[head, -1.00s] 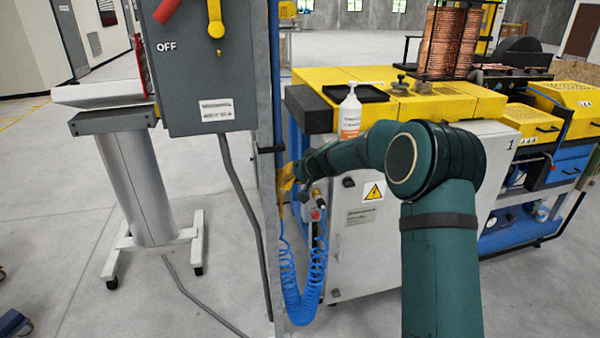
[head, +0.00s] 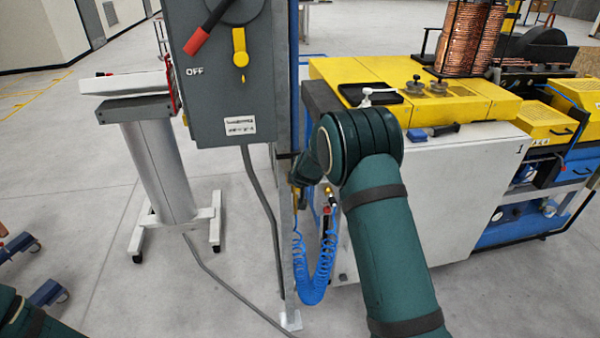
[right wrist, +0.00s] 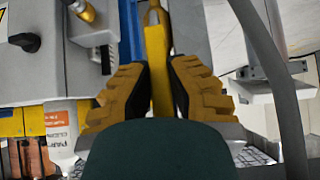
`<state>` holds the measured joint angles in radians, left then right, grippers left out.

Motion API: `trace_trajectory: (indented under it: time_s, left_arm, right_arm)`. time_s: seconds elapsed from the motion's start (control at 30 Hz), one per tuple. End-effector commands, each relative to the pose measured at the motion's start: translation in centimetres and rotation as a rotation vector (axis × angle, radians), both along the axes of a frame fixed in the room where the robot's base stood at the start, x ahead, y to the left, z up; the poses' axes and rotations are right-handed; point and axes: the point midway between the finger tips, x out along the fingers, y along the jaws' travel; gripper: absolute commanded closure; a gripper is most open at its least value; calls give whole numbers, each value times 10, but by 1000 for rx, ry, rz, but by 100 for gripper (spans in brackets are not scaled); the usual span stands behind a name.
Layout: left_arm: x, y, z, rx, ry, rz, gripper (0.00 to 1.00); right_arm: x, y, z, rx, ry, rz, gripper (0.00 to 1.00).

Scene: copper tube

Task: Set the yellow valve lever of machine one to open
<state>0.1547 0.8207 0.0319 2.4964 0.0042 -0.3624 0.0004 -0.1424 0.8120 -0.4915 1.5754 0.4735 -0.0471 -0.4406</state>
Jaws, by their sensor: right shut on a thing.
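The yellow valve lever (right wrist: 157,45) runs between the fingers of my right gripper (right wrist: 150,75) in the right wrist view. The ridged yellow fingers are shut on it. In the head view my right gripper (head: 296,192) is beside the grey post, at the left end of machine one (head: 440,185), mostly hidden by my green arm. The lever's exact angle is hard to tell in the head view. My left gripper is out of view; only a piece of my left arm shows at the bottom left.
A grey switch box (head: 235,90) with a red handle marked OFF and a yellow part stands left of the post. A coiled blue hose (head: 315,275) hangs below my right gripper. A wheeled white stand (head: 160,170) is at the left. The floor between is mostly clear.

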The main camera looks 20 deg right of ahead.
Motion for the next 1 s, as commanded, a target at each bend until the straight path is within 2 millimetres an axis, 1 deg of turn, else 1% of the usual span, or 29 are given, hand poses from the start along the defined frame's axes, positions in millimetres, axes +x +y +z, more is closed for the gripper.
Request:
trace_trajectory:
  time_s: [0.03, 0.13, 0.53, 0.57, 0.6, 0.63, 1.0]
  left_arm:
    - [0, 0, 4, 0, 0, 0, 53]
    - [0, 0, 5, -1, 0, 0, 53]
    - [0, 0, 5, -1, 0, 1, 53]
    - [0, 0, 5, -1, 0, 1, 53]
    - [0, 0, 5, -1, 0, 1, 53]
    - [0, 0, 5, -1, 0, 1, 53]
    - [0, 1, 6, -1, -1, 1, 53]
  right_arm:
    - [-1, 2, -2, -5, 8, 3, 100]
    - [-1, 2, -2, -11, 10, 2, 100]
    - [-1, 3, -4, -14, 13, 2, 100]
    - [-1, 3, -4, -14, 13, 2, 76]
    - [-1, 3, -4, -14, 13, 2, 62]
    - [-1, 3, -4, -14, 13, 2, 52]
    - [-2, 2, 1, -15, 7, 1, 52]
